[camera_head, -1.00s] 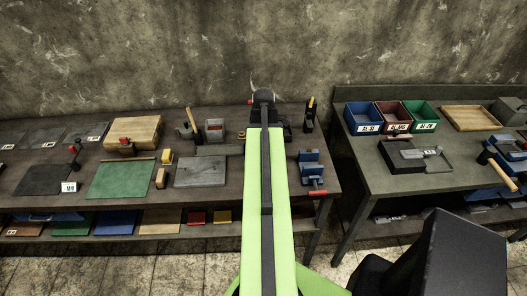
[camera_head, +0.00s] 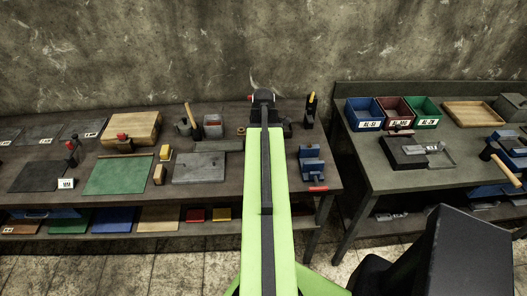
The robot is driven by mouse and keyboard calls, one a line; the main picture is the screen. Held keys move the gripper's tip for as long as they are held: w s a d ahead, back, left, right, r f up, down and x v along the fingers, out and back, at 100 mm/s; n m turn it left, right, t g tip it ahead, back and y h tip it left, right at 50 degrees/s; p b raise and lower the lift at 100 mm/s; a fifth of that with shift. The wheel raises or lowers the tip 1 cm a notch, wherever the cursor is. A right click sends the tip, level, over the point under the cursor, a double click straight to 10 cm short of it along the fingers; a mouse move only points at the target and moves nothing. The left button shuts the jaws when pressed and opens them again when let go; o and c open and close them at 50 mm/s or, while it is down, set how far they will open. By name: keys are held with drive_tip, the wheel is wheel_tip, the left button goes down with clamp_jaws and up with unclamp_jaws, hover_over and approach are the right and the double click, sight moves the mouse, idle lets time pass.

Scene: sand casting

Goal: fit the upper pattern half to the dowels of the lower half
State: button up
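My arm stretches from the bottom centre over the bench. Its dark end, my gripper (camera_head: 263,97), appears near the back of the bench, well right of the yellow blocks. Its fingers cannot be made out, nor whether it holds anything.
The green mat (camera_head: 119,174), grey plate (camera_head: 199,168), wooden board (camera_head: 134,129) and blue vise (camera_head: 312,162) occupy the left bench. The right bench (camera_head: 400,176) holds blue, red and green bins (camera_head: 426,112) and a wooden tray (camera_head: 479,104). A floor gap separates the benches.

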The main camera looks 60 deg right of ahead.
drive_tip(key=shift+f+b, duration=0.4)
drive_tip(key=shift+f, duration=0.1)
drive_tip(key=o, duration=1.5)
wheel_tip(320, 180, up, 18)
drive_tip(key=p, duration=1.7)
drive_tip(key=shift+f, duration=0.25)
